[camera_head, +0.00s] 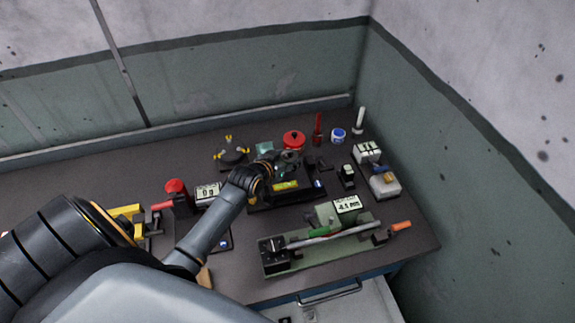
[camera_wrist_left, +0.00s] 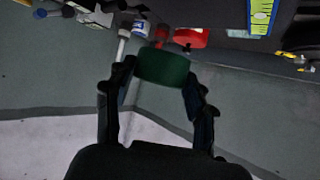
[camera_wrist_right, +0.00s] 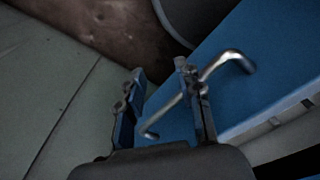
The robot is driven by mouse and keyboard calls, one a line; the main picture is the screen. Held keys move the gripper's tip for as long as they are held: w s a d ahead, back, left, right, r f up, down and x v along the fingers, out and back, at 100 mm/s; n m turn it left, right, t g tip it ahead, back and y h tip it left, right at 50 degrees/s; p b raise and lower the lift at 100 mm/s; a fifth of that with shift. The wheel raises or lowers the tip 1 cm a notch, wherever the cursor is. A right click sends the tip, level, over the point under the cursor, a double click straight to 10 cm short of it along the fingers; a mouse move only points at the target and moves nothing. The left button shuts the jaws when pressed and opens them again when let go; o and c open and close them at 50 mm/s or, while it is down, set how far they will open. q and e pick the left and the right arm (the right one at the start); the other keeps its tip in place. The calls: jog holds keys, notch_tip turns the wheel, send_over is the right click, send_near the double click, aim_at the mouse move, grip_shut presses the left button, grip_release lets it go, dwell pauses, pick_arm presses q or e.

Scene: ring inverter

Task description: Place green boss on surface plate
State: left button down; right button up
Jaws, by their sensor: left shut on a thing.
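My left gripper (camera_head: 285,162) is over the back middle of the bench. In the left wrist view (camera_wrist_left: 162,75) it is shut on the green boss (camera_wrist_left: 165,67), a short dark-green cylinder between both fingertips. In the head view the hand largely hides the boss. A dark low plate (camera_head: 291,197), apparently the surface plate, lies just in front of the gripper with a yellow level (camera_head: 286,185) on it. My right gripper (camera_wrist_right: 161,75) is open and empty, in the right wrist view only, with a blue drawer front and metal handle behind it.
A red round lid-like part (camera_head: 294,139), a red upright bottle (camera_head: 318,130) and a blue-white jar (camera_head: 338,135) stand behind. A green bench fixture with a display (camera_head: 347,204) is in front. Walls close the back and right.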

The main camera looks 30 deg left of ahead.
aim_at(287, 159)
pick_arm(q)
jog(key=shift+w+a+f+b, duration=0.25)
jog(key=shift+w+f+b, duration=0.1)
jog(key=shift+f+b, duration=0.15)
jog(key=shift+w+a+f+b, duration=0.25)
jog(key=shift+w+f+b, duration=0.15)
jog(key=shift+f, duration=0.2)
jog(key=shift+w+a+f, duration=0.1)
jog(key=shift+w, duration=0.05)
jog(key=shift+w+a+f+b, duration=0.1)
jog(key=shift+w+f+b, duration=0.25)
jog(key=shift+b, duration=0.4)
notch_tip(287, 159, down, 3)
jog(key=b, duration=0.3)
jog(key=shift+s, duration=0.1)
jog(key=c, duration=0.9)
grip_release()
jog(key=shift+s+f, duration=0.1)
jog(key=shift+f, duration=0.1)
jog(key=shift+c, duration=0.2)
jog(key=o, duration=0.5)
jog(key=shift+c, duration=0.2)
